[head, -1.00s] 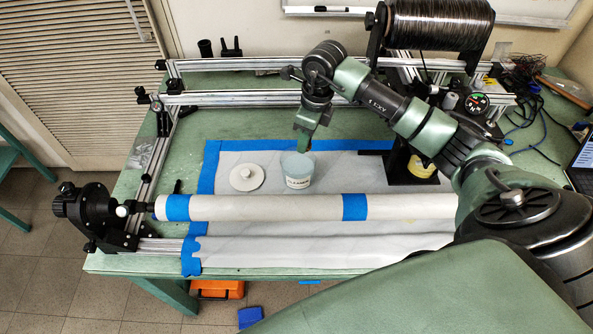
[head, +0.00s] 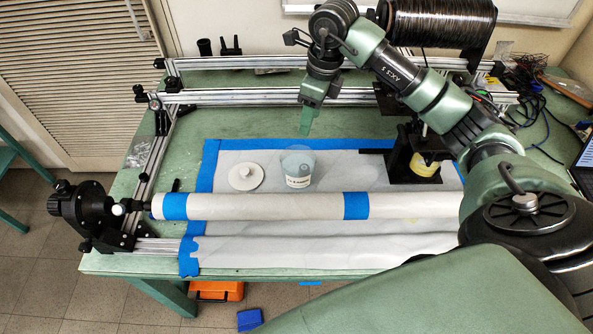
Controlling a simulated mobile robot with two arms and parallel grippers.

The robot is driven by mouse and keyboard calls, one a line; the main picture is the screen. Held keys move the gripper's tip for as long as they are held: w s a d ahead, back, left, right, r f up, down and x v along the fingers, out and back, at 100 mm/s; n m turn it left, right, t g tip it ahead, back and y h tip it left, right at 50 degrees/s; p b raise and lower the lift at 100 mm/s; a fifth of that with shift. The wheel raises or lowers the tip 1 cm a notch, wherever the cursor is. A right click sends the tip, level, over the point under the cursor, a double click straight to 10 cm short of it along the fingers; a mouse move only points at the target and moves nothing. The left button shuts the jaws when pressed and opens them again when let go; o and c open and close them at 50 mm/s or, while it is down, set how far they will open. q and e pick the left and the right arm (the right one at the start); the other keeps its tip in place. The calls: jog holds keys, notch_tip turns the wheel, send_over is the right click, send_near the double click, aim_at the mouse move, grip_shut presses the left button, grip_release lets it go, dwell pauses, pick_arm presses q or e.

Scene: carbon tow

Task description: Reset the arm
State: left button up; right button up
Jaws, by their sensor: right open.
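My right arm reaches in from the right of the head view, across the bench. Its gripper (head: 306,122) points down, open, with nothing seen in it. It hangs above and behind the cleaner cup (head: 298,168), apart from it. The cup is clear with a white label and stands upright on the white sheet. Its white round lid (head: 246,177) with a knob lies to its left. My left gripper is not in view.
A white tube (head: 270,206) with blue tape bands spans the bench front, fixed to a black mount (head: 88,212). Aluminium rails (head: 240,97) cross behind. A dark tow spool (head: 438,24) sits at the back right. A black stand (head: 402,165) with a yellow roll stands right of the cup.

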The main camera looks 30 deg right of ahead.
jog(key=shift+r, duration=0.25)
